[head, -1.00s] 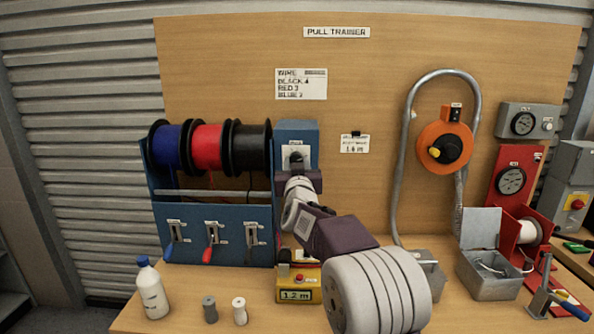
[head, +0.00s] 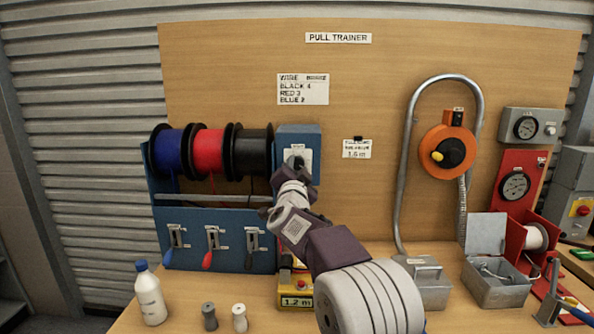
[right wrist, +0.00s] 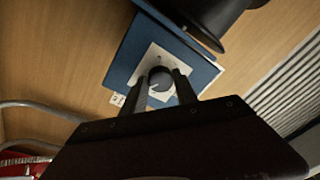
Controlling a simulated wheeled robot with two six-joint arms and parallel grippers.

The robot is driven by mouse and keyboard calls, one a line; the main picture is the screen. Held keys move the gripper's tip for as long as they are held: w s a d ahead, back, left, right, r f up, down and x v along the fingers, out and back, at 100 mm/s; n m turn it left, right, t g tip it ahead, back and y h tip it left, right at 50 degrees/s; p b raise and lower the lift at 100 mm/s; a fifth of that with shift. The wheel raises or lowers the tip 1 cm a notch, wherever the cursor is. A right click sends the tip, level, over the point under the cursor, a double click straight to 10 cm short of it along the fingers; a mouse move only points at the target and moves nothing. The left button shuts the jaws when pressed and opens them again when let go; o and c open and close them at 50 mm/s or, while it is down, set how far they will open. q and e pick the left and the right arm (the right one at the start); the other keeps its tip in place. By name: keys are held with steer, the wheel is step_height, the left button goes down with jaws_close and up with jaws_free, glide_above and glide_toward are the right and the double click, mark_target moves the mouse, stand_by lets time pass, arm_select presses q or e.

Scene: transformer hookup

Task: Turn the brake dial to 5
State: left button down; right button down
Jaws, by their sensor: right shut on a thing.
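The brake dial (right wrist: 160,80) is a dark round knob with a light pointer line, on a white plate (right wrist: 141,68) on a blue box (head: 313,137) beside the black spool. My right gripper (right wrist: 158,84) has one finger on each side of the knob and is shut on it. In the head view my right gripper (head: 295,166) reaches up to the plate and covers most of the knob. The plate's markings are too small to read. My left gripper is not in view.
Blue (head: 168,153), red (head: 208,151) and black (head: 252,150) spools sit left of the dial, above several levers. A yellow counter (head: 297,301) reading 1.2 m stands below my right arm. A wire card (head: 303,88) hangs above.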

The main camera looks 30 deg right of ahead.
steer(key=shift+m, duration=0.4)
steer(key=c, duration=0.9)
jaws_free()
steer(key=shift+c, duration=0.2)
steer(key=v, duration=0.9)
steer(key=shift+b, duration=0.45)
steer(key=shift+a+f, duration=0.1)
steer(key=shift+a, duration=0.05)
